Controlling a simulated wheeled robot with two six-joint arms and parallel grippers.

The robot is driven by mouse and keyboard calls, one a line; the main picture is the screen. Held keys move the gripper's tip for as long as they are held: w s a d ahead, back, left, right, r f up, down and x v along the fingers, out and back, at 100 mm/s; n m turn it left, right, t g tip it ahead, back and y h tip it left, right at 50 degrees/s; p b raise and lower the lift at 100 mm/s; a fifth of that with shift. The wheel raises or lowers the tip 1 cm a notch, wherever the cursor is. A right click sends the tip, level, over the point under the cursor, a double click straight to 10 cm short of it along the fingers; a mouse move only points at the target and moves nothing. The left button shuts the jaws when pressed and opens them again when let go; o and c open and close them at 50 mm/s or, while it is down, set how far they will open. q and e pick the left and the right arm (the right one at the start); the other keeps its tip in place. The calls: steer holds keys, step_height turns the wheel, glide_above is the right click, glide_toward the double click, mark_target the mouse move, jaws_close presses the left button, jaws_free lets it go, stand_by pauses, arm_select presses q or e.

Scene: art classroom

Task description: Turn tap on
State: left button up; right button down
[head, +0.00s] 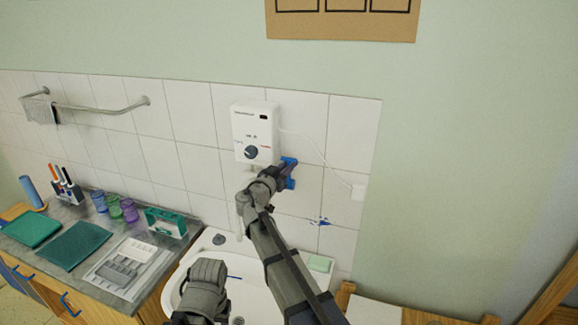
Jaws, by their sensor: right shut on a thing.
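A white water heater box (255,130) with a dark round dial (251,152) is fixed to the tiled wall. A pale spout (240,222) hangs below it over the white sink (258,294).
The counter left of the sink holds green mats (74,244), several coloured jars (113,208), a green box (165,222) and a grey tray (128,268). A towel rail (100,109) is on the wall. Green soap (320,263) lies on the sink's right rim.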

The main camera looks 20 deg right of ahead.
steer(key=h+b, duration=0.1)
steer(key=b, duration=0.2)
steer(key=s+a+f+t+h+b, duration=0.1)
steer(key=b, duration=0.2)
steer(key=shift+s+m+t, duration=0.3)
steer(key=shift+m, duration=0.1)
steer(key=shift+s+a+r+t+h+b, duration=0.2)
steer(key=shift+s+r+t+h+b, duration=0.15)
steer(key=shift+b, duration=0.4)
steer(key=shift+w, duration=0.1)
steer(key=c, duration=0.9)
jaws_free()
steer(key=shift+f, duration=0.1)
